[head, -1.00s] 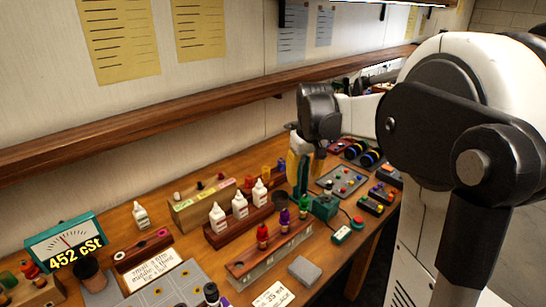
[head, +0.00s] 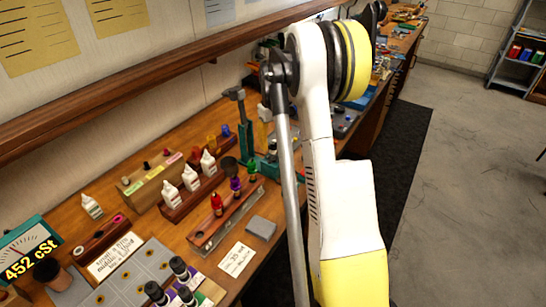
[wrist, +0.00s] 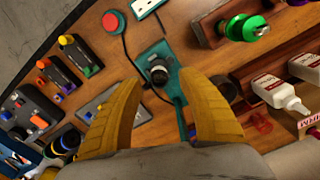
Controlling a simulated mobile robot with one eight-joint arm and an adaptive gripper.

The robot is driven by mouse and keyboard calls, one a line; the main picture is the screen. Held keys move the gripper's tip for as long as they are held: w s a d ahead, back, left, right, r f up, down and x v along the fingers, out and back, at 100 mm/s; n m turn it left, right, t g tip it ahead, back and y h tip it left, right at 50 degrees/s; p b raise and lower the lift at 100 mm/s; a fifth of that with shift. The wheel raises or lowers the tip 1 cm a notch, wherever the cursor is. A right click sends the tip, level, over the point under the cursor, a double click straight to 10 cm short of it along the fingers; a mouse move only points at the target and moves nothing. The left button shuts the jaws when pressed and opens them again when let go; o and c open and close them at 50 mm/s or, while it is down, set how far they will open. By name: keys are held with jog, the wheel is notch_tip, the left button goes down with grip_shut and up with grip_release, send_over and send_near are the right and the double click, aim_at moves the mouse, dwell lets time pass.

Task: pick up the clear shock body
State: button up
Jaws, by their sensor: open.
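My gripper (wrist: 158,88) is open and empty in the wrist view, its two yellow fingers apart above the bench. Between and beyond the fingertips stands a teal fixture (wrist: 172,88) with a short grey and dark cylinder (wrist: 156,68) on it. I cannot tell whether this cylinder is the clear shock body; no plainly clear body can be made out. In the head view a yellow finger (head: 264,112) shows beside the teal stand (head: 243,125), with the rest hidden by my arm. Red (head: 217,204), purple (head: 235,186) and green (head: 252,170) shock bodies stand in a wooden rack.
White bottles (head: 172,194) stand in a wooden rack left of the coloured bodies. A grey block (head: 261,227) lies near the bench's front edge. In the wrist view, a red button (wrist: 113,22) and dark boxes (wrist: 80,54) lie left of the fixture.

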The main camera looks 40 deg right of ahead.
aim_at(273, 152)
notch_tip(273, 152, down, 4)
jog(key=shift+s+f+b, duration=0.1)
jog(key=shift+f+b, duration=0.15)
jog(key=shift+b, duration=0.3)
jog(key=shift+r, duration=0.1)
grip_shut()
jog(key=shift+r, duration=0.1)
jog(key=s+d+r+p, duration=0.2)
jog(key=s+r, duration=0.3)
jog(key=r, duration=0.1)
jog(key=s+d+r+p, duration=0.3)
jog(key=s+r, duration=0.2)
jog(key=r, duration=0.2)
jog(key=shift+s+d+r, duration=0.15)
jog(key=shift+d+r, duration=0.15)
